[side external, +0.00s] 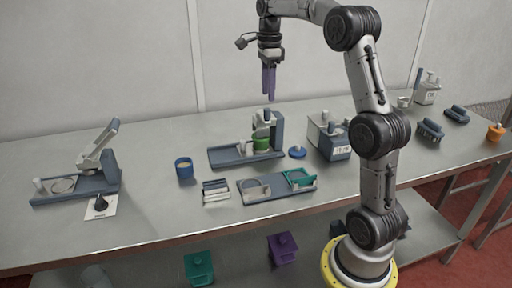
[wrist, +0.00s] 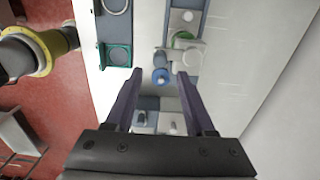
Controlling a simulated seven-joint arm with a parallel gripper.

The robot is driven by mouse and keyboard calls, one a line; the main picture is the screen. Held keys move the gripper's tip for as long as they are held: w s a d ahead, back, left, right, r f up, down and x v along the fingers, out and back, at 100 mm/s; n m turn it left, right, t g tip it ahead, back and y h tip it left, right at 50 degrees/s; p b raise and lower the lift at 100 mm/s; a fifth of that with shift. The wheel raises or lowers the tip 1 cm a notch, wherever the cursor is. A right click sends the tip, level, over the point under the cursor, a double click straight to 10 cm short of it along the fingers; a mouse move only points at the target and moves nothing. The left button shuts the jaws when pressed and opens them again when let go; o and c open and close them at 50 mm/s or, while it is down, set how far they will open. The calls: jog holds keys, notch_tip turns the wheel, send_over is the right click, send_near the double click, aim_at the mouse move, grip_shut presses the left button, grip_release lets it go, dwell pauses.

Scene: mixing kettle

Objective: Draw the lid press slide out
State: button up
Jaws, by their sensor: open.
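A press-like station (side external: 279,130) with a dark blue upright and long base stands mid-table, with a green cup (side external: 261,144) under its head; it also shows in the wrist view (wrist: 187,20). In front of it lies a low grey-blue slide-like plate (side external: 262,195) with a round ring and a green frame (side external: 299,178), which also shows in the wrist view (wrist: 118,55). I cannot tell for sure which part is the lid press slide. My gripper (side external: 268,92), with purple fingers (wrist: 160,75), is open and empty, high above the press station, pointing down, touching nothing.
A blue knobbed lid (side external: 297,152) and a grey box with knobs (side external: 329,137) stand to the right of the press. A lever device (side external: 97,160) stands far left.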

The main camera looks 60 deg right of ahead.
jog(key=n, duration=0.4)
jog(key=shift+w+d, duration=0.15)
jog(key=shift+w, duration=0.05)
jog(key=n, duration=0.3)
jog(key=w+n, duration=0.1)
jog(key=n, duration=0.5)
jog(key=shift+w+d+f, duration=0.2)
jog(key=shift+d+f, duration=0.15)
jog(key=shift+f, duration=0.05)
jog(key=n, duration=0.2)
jog(key=w+f+n, duration=0.1)
jog(key=n, duration=0.4)
jog(key=shift+w+d+f+t, duration=0.2)
jog(key=shift+w+f+t, duration=0.05)
jog(key=shift+f+t, duration=0.05)
jog(key=w+f+n, duration=0.4)
jog(key=f+n, duration=0.1)
jog(key=n, duration=1.1)
send_over(243, 141)
notch_tip(243, 141, down, 5)
jog(key=shift+w+d+r, duration=0.1)
jog(key=shift+f, duration=4.2)
